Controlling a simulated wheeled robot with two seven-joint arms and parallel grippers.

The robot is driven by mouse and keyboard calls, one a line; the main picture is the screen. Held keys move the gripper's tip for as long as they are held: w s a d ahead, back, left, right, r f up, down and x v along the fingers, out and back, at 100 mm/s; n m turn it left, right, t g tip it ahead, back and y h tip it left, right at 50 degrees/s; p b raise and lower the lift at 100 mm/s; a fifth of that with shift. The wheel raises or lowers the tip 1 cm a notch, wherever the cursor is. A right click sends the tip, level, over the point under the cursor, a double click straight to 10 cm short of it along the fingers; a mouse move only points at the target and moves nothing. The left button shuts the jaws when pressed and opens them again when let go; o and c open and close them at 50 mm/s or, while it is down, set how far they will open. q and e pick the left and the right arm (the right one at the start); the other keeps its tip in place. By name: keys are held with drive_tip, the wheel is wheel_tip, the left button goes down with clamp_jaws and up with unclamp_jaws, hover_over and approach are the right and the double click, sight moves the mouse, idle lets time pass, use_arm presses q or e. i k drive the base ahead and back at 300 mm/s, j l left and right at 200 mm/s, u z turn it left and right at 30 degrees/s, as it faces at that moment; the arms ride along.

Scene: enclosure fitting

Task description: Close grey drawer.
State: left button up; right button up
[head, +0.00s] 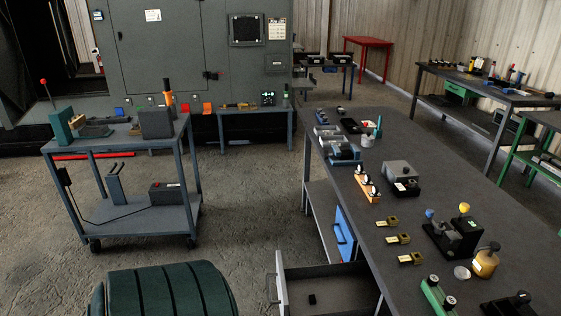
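The grey drawer (284,291) is pulled open at the bottom of the head view, under the left side of the long dark workbench (437,203). Its pale front panel and bar handle (271,288) face left. A small black object (312,299) lies on the drawer's dark floor. The drawer's lower part is cut off by the picture's bottom edge. Neither of my grippers is in view.
A blue drawer front (343,238) shows farther back under the same bench. A green ribbed chair-like object (170,290) stands left of the grey drawer, with a narrow gap between. A wheeled cart (133,221) stands farther left. Concrete floor (245,205) between is open.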

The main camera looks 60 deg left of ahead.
sight(349, 289)
drive_tip(key=k+u, duration=0.1)
drive_tip(key=u, duration=0.8)
drive_tip(key=k+u, duration=0.15)
drive_tip(key=u, duration=0.25)
drive_tip(key=j+u, duration=0.1)
drive_tip(key=u, duration=0.35)
drive_tip(key=k, duration=0.05)
